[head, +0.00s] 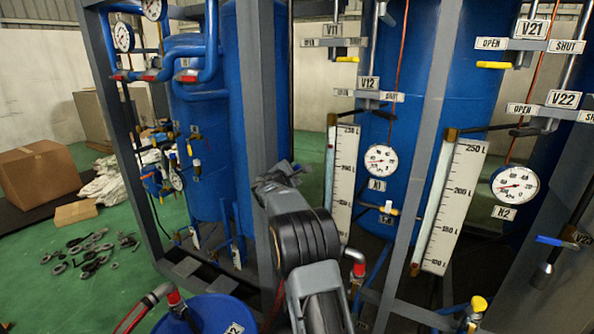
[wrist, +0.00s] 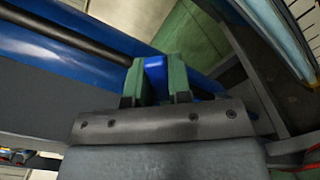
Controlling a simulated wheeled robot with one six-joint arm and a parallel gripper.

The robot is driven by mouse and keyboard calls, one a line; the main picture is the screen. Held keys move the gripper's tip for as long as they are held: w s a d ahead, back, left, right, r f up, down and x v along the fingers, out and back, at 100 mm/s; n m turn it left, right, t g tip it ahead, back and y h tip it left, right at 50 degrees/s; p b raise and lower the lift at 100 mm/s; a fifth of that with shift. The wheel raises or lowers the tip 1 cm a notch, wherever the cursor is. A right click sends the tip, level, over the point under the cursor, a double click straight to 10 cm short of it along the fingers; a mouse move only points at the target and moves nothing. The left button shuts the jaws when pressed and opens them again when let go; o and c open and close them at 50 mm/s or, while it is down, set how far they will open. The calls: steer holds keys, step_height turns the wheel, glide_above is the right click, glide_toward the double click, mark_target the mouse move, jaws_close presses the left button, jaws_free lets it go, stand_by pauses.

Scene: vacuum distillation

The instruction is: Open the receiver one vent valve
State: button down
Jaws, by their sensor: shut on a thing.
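In the wrist view my gripper (wrist: 155,84) has its two green-padded fingers closed on a blue handle (wrist: 155,68), whose end shows between them. The rest of the handle and its valve body are hidden, and no label shows there. In the head view my arm reaches into the frame in front of the blue tank (head: 378,110) marked by the gauge label N1 (head: 377,185). My fingers and the held handle cannot be made out in that view. A similar blue lever (head: 553,241) sits at the far right, near a partly cut-off label.
Grey frame posts (head: 262,80) stand close to my arm. Valves labelled V11 (head: 333,29) and V12 (head: 368,83) are above right. A level scale (head: 343,178) and pressure gauge (head: 380,160) are just right of my arm. Loose parts (head: 92,250) lie on the green floor at left.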

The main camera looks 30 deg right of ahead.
steer(key=n+p, duration=0.1)
steer(key=w+r+n+p, duration=0.1)
steer(key=n, duration=0.1)
steer(key=n+p, duration=0.1)
steer(key=shift+w+a+r, duration=0.3)
steer(key=shift+a, duration=0.1)
steer(key=shift+w+a+n+p, duration=0.15)
steer(key=shift+w+n+p, duration=0.15)
steer(key=shift+n+p, duration=0.35)
steer(key=shift+w+a+n+p, duration=0.2)
steer(key=shift+n+p, duration=0.25)
steer(key=shift+n, duration=0.3)
steer(key=shift+w, duration=0.1)
steer(key=c, duration=1)
jaws_free()
steer(key=shift+c, duration=0.2)
steer(key=b+v, duration=0.2)
steer(key=v, duration=1.2)
steer(key=shift+b, duration=0.3)
steer(key=shift+d, duration=0.15)
